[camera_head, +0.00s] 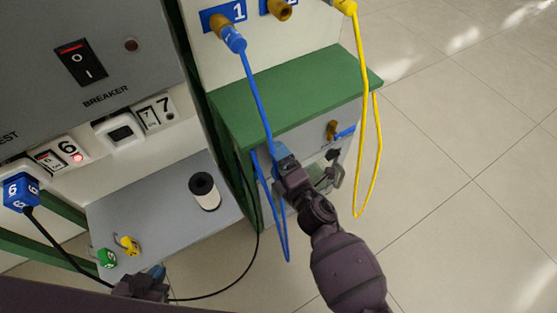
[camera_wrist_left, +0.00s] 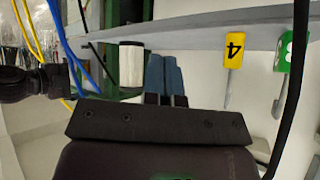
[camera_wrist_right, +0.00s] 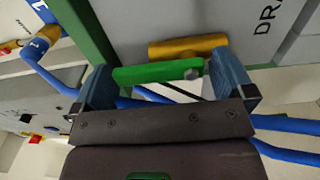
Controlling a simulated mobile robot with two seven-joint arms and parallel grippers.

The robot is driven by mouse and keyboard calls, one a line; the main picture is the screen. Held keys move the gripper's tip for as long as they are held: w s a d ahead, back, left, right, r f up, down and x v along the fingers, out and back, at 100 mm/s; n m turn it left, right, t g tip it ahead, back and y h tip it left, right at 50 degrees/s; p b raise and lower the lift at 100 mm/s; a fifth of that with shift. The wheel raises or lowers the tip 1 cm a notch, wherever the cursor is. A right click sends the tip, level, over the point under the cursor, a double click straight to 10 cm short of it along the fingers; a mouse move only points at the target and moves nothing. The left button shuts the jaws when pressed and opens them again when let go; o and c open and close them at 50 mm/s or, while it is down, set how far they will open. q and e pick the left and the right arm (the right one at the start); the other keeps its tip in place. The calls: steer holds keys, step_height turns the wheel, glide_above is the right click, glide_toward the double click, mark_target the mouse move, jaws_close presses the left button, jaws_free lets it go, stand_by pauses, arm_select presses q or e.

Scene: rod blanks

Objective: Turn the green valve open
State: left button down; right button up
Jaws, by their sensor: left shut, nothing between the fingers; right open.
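The green valve lever (camera_wrist_right: 155,72) shows in the right wrist view, fixed by a bolt to a brass valve body (camera_wrist_right: 188,47) on the grey panel. My right gripper (camera_wrist_right: 165,80) is open, with one finger on either side of the lever; I cannot tell whether either finger touches it. In the head view my right gripper (camera_head: 284,158) is at the front of the green-topped cabinet, and the green lever is hidden there. My left gripper (camera_head: 155,273) is shut and empty by the grey shelf; its closed fingers (camera_wrist_left: 166,75) show in the left wrist view.
A blue-handled brass valve (camera_head: 333,130) is right of my right gripper. Blue (camera_head: 257,90) and yellow (camera_head: 361,90) hoses hang around the green cabinet top (camera_head: 290,95).

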steer(key=p+v, duration=0.1)
steer(key=v, duration=0.9)
steer(key=shift+s+d, duration=0.25)
